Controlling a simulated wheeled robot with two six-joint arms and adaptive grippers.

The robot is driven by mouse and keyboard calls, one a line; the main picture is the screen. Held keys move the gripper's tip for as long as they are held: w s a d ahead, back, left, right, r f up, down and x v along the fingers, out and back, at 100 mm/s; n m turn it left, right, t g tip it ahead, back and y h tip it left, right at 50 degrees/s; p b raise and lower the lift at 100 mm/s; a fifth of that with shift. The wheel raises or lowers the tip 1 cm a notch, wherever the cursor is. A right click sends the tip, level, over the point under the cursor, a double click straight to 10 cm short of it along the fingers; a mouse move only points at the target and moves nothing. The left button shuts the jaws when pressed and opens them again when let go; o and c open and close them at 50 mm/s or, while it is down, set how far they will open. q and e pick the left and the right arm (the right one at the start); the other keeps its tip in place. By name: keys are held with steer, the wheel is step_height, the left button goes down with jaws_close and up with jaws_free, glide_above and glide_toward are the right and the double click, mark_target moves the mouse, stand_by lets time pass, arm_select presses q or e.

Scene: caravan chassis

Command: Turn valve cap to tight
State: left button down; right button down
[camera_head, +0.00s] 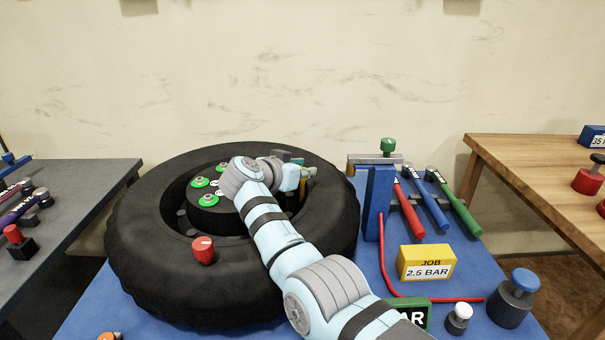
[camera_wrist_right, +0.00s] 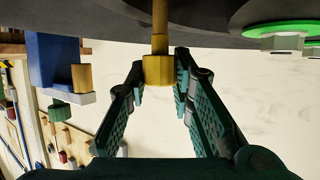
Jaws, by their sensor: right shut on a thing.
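My right arm reaches over the black tyre (camera_head: 140,250) to the far right part of its hub. In the right wrist view my right gripper (camera_wrist_right: 159,76) is shut on a brass cap (camera_wrist_right: 158,70) at the end of a brass stem (camera_wrist_right: 160,28). The fingertips press on both sides of the cap. In the head view my right gripper (camera_head: 297,165) is partly covered by my own wrist, and the cap is hard to make out. No marking for tight shows. My left gripper is not in view.
A red knob (camera_head: 203,250) sits on the tyre's near side. Green-ringed nuts (camera_head: 204,182) are on the hub. Right of the tyre stand a blue post (camera_head: 378,203), several coloured tools (camera_head: 430,205), a yellow "JOB 2.5 BAR" block (camera_head: 427,263) and dark weights (camera_head: 513,303).

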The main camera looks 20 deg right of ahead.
steer(key=c, duration=1.4)
jaws_free()
steer(key=shift+o, duration=0.2)
step_height(320, 180, up, 10)
steer(key=shift+f, duration=0.1)
